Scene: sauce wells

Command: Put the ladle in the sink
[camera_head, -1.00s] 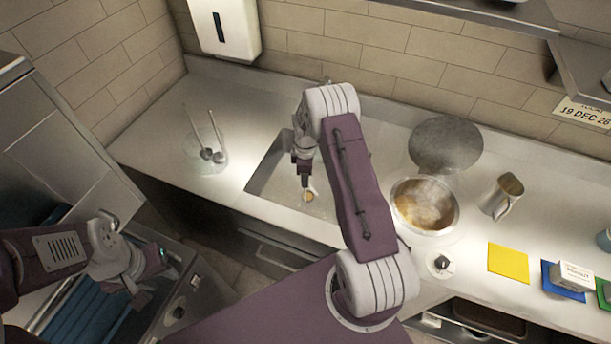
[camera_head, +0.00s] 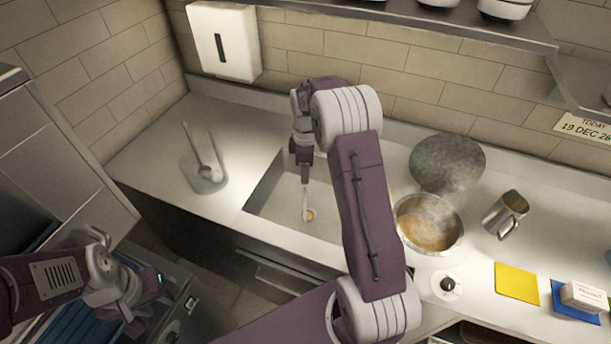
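The sink (camera_head: 268,196) is a rectangular basin set in the steel counter. My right gripper (camera_head: 305,178) points down over it and looks shut on the upper handle of the ladle (camera_head: 309,215). The ladle hangs nearly upright, with its tan, sauce-coloured bowl lowest, within the basin's outline. I cannot tell whether the bowl touches the sink floor. The fingertips are small and partly hidden. My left gripper (camera_head: 152,298) is at the lower left, away from the counter and empty; its fingers are unclear.
A steaming pot (camera_head: 428,224) of brown sauce stands right of the sink, with a round grey lid (camera_head: 447,162) behind it. A metal jug (camera_head: 505,213), yellow card (camera_head: 516,284) and white box (camera_head: 583,296) are further right. A clear holder (camera_head: 205,181) with utensils stands left of the sink.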

